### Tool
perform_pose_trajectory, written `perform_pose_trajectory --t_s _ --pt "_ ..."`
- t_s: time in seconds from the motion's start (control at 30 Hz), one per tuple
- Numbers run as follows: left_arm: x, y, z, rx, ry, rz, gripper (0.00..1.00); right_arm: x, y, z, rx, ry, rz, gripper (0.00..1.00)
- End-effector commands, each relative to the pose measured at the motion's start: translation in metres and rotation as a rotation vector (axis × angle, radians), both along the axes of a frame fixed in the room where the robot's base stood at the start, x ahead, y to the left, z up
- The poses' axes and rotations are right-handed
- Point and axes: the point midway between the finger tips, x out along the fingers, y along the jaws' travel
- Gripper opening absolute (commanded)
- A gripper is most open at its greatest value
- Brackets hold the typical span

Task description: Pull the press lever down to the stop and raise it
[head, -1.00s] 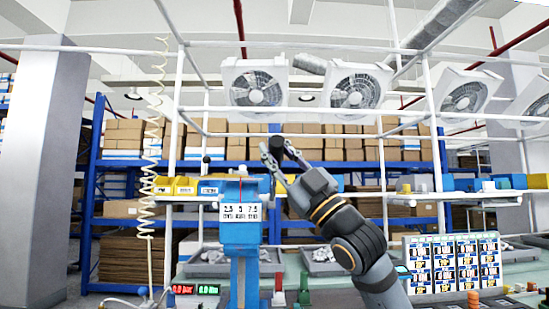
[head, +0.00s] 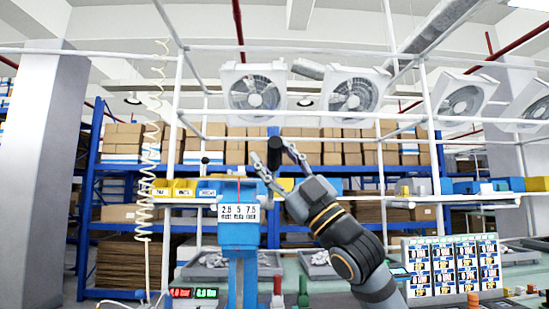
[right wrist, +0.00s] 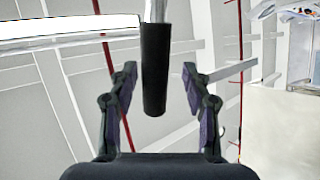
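The blue press (head: 239,230) stands upright left of centre in the head view, with a white scale plate on its front. The black grip of its lever (head: 274,148) is raised above and to the right of the press head. My right gripper (head: 272,156) is open around the grip, one finger on each side. In the right wrist view, the grip (right wrist: 155,70) hangs between the spread fingers (right wrist: 159,80), with a visible gap on both sides. The metal rod continues above it. My left gripper is out of view.
Yellow and blue bins (head: 185,188) sit on a shelf behind the press. Red and green displays (head: 193,293) stand at its lower left, and a label board (head: 455,266) at the right. Grey trays (head: 318,262) lie behind. White frame posts and fans rise above.

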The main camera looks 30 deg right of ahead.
Motion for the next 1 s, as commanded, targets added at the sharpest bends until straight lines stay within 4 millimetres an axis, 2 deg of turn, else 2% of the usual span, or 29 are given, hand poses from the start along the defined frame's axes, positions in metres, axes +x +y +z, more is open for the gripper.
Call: perform_pose_trajectory --t_s 0.17,0.27,0.7,0.83,1.0 --pt "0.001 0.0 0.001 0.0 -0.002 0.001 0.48 0.0 0.0 0.002 0.001 -0.001 -0.001 0.48" --pt "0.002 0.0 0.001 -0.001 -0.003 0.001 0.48 -0.001 -0.002 0.009 0.008 -0.004 0.0 0.48" --pt "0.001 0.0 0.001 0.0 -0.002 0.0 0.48 -0.002 0.0 0.089 0.003 -0.006 0.003 0.48" --pt "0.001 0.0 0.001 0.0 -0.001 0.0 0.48 -0.002 0.0 0.1 0.001 -0.006 0.002 0.48" --pt "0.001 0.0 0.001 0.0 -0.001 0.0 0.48 -0.002 0.0 0.102 -0.001 -0.005 0.0 0.48"
